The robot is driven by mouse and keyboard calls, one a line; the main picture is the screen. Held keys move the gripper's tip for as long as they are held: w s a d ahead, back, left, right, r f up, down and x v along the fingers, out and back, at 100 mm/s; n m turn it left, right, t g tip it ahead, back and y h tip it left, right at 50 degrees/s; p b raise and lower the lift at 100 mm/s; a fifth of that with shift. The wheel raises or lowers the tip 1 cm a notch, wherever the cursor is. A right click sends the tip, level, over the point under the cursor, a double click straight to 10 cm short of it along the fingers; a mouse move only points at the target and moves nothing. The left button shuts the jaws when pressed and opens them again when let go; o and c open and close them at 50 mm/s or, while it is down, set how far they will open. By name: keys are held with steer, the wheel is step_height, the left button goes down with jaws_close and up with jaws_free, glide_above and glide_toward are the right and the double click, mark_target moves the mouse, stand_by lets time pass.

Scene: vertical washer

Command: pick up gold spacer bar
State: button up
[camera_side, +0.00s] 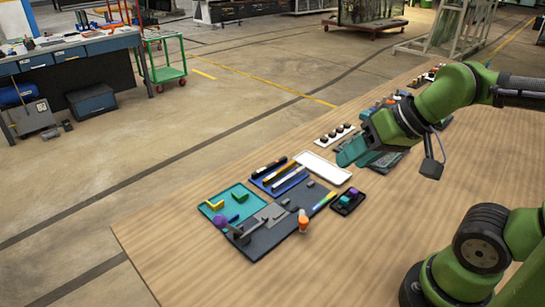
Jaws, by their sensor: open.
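A long gold bar (279,173), which looks like the spacer bar, lies in a blue tray (290,187) left of the picture's middle. It lies between a black bar (268,168) and a pale bar. I see nothing held between the fingers, though the gap is small in this view.
A white tray (324,167) lies between the blue tray and my gripper.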

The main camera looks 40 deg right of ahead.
stand_by(0.3)
steer(key=m+g+h, duration=0.2)
steer(key=m+g, duration=0.5)
steer(key=m, duration=0.6)
glide_above(276, 172)
step_height(276, 172, down, 7)
steer(key=f, duration=1)
steer(key=shift+a+f, duration=0.2)
steer(key=shift+f, duration=0.2)
steer(key=shift+d+f, duration=0.2)
steer(key=shift+f, duration=2.45)
jaws_close()
